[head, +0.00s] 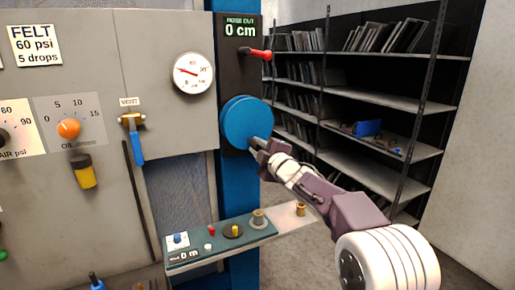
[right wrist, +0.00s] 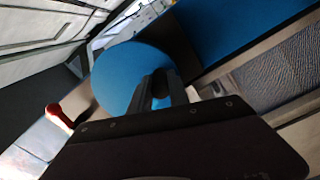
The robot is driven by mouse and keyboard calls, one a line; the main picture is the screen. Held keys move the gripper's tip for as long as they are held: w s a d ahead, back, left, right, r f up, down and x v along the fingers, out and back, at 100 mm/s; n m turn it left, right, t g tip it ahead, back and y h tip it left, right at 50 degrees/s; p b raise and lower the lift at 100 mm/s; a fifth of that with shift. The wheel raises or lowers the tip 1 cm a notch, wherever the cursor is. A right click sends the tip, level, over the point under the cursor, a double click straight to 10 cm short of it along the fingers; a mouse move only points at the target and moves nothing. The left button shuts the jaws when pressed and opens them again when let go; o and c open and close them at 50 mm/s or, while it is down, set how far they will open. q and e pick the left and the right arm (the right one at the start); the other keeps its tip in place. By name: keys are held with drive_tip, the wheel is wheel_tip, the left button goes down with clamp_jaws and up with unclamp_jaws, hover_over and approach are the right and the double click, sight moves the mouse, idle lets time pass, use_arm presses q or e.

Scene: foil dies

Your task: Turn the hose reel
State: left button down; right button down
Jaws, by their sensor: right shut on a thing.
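The hose reel (head: 240,116) is a round blue disc on the dark and blue upright post, below a display that reads "HOSE OUT 0 cm" (head: 240,27). It also shows in the right wrist view (right wrist: 118,75). My right gripper (head: 256,143) is at the reel's lower right edge, shut on the reel; its fingers also show in the right wrist view (right wrist: 160,88). The fingertips hide the exact spot they hold. My left gripper is not in view.
A red-handled lever (head: 258,54) sticks out above the reel. A small shelf (head: 205,256) with knobs and buttons juts out below it. A grey panel (head: 170,38) with a gauge and dials stands left. Dark shelving (head: 375,103) stands behind on the right.

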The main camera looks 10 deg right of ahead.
drive_tip(key=c, duration=1.2)
unclamp_jaws()
drive_tip(key=shift+c, duration=0.2)
drive_tip(key=shift+s+d, duration=0.1)
drive_tip(key=shift+s, duration=0.15)
drive_tip(key=b+v, duration=0.1)
drive_tip(key=v, duration=0.7)
drive_tip(key=shift+s+b, duration=0.25)
drive_tip(key=shift+b, duration=0.15)
drive_tip(key=shift+r, duration=0.15)
